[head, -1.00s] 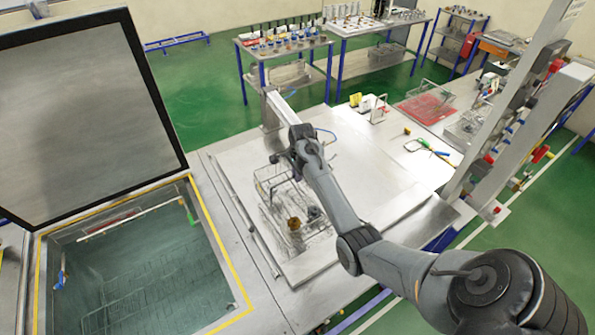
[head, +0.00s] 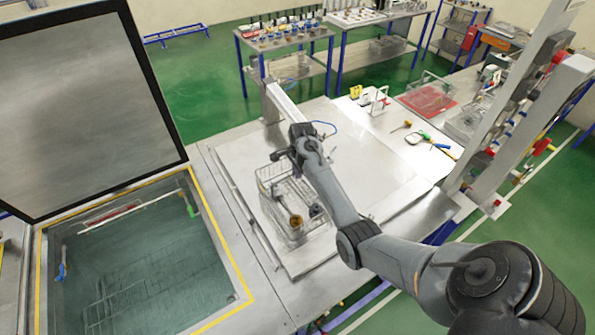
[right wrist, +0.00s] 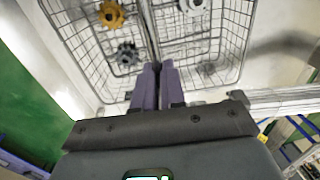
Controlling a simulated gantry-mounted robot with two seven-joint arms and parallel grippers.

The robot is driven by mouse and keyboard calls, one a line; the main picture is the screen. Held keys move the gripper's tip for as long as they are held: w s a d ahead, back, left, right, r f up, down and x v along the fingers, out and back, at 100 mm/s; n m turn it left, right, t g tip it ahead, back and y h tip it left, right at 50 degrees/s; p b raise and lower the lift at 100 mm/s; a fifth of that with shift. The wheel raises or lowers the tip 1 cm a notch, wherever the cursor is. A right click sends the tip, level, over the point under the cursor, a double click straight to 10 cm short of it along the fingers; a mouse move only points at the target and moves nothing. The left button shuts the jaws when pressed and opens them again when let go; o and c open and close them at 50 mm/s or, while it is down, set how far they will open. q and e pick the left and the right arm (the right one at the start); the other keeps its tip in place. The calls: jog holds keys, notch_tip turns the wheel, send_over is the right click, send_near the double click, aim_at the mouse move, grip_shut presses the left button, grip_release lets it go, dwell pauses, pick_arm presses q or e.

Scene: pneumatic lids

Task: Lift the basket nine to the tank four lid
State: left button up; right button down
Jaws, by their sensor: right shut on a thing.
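The wire basket (head: 270,176) is at the work table's left part, with a brass-coloured gear (head: 296,220) and darker metal parts inside. My right gripper (head: 290,158) is above its far side. In the right wrist view the gripper's fingers (right wrist: 157,82) are shut on a thin bar of the basket (right wrist: 92,72), with the brass gear, a dark gear and a grey part around them. Whether the basket's underside touches the table is unclear. A large framed lid (head: 85,110) stands raised over an open liquid-filled tank (head: 243,285) at left. No tank number is readable. My left gripper is out of view.
The metal work table (head: 365,165) is mostly clear right of the basket. Hand tools (head: 432,142) and a red tray (head: 428,101) lie farther right. A slanted metal post structure (head: 515,115) stands at right. Tables with small parts (head: 285,42) stand behind.

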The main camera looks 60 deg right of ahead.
jog(key=shift+f+b, duration=0.3)
jog(key=shift+f, duration=0.35)
dwell(0.6)
jog(key=shift+f, duration=0.7)
dwell(0.4)
jog(key=c, duration=1.2)
grip_release()
jog(key=shift+o, duration=0.4)
jog(key=shift+r, duration=0.1)
notch_tip(320, 180, up, 11)
jog(key=s+b, duration=0.1)
jog(key=b, duration=0.1)
jog(key=shift+a+b, duration=0.25)
jog(key=shift+b, duration=0.1)
